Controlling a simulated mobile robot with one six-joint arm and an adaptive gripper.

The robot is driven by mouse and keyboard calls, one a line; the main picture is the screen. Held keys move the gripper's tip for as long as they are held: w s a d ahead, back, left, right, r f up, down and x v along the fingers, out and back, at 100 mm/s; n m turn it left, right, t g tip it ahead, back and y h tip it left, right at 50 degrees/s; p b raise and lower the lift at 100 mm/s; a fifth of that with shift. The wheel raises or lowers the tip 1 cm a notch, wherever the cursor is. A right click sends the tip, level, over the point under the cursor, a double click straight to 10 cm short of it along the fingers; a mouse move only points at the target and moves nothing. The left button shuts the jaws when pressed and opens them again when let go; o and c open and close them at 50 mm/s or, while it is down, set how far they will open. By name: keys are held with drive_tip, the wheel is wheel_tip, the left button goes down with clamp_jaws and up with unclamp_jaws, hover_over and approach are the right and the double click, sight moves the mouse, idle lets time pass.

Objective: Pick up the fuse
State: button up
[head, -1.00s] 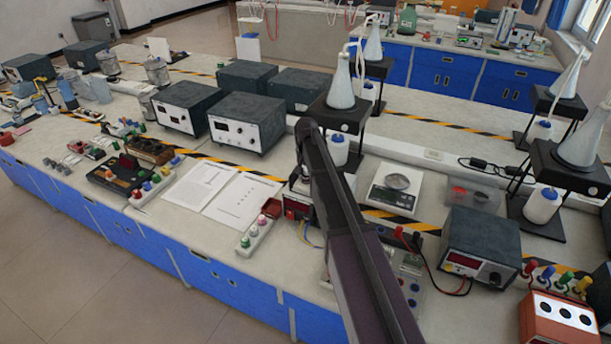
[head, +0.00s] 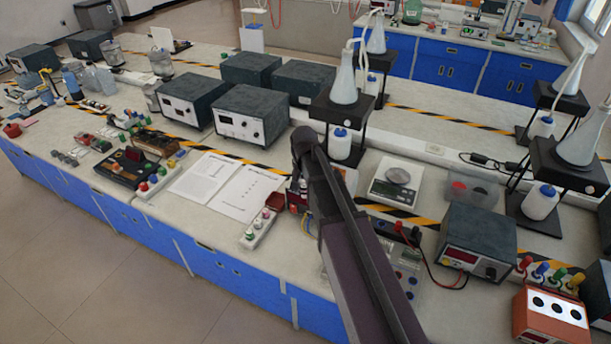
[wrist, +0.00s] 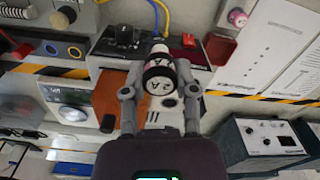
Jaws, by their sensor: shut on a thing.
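The fuse (wrist: 159,76) is a short cylinder with a dark band and a white end marked with dark lettering. It is in the middle of the wrist view. My gripper (wrist: 160,92) is shut on it, with one finger on each side and the lettered end towards the camera. A device with a dark top and red and black parts lies behind the fuse; I cannot tell whether the fuse touches it. In the head view my own arm hides the gripper and the fuse.
A power supply (head: 478,240) with a red display stands right of my arm, and a balance (head: 397,184) behind it. Dark instrument boxes (head: 249,117) and a flask on a stand (head: 345,84) stand farther back. Papers (head: 241,192) and a small socket strip (head: 259,228) lie to the left.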

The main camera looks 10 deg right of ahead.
drive_tip(key=shift+s+a+r, duration=0.1)
drive_tip(key=shift+s+a, duration=0.15)
drive_tip(key=shift+s, duration=0.45)
drive_tip(key=shift+s+a+r, duration=0.1)
drive_tip(key=shift+s+a, duration=0.1)
drive_tip(key=shift+s, duration=0.5)
